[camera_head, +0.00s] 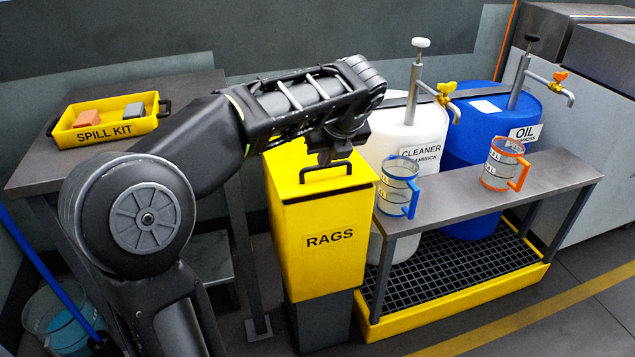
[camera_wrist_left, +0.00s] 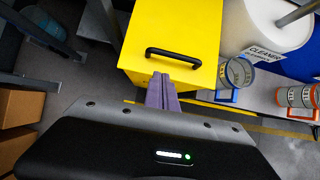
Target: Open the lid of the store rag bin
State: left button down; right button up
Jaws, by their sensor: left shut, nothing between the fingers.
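The yellow rag bin (camera_head: 325,250), labelled RAGS, stands on a dark base in the middle of the head view. Its yellow lid (camera_head: 290,185) lies down on the bin and has a black bar handle (camera_head: 326,168). My left arm reaches over from the left, and my left gripper (camera_head: 325,157) is above the lid, close to the handle. In the left wrist view the fingers (camera_wrist_left: 162,88) are together and empty, just short of the black handle (camera_wrist_left: 174,54). I cannot tell whether they touch it. Part of the lid's back is hidden by my arm.
A bench (camera_head: 430,205) with a blue-handled cup (camera_head: 398,187) and an orange-handled cup (camera_head: 503,165) stands right of the bin. White cleaner (camera_head: 400,130) and blue oil (camera_head: 480,125) drums stand behind it. A table (camera_head: 190,90) with a spill kit tray (camera_head: 75,137) is at left.

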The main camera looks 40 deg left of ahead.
dwell(0.3)
pick_arm(q)
jog(key=b, duration=0.2)
send_near(314, 181)
jog(key=x, duration=0.4)
jog(key=shift+f, duration=0.1)
jog(key=shift+x, duration=0.8)
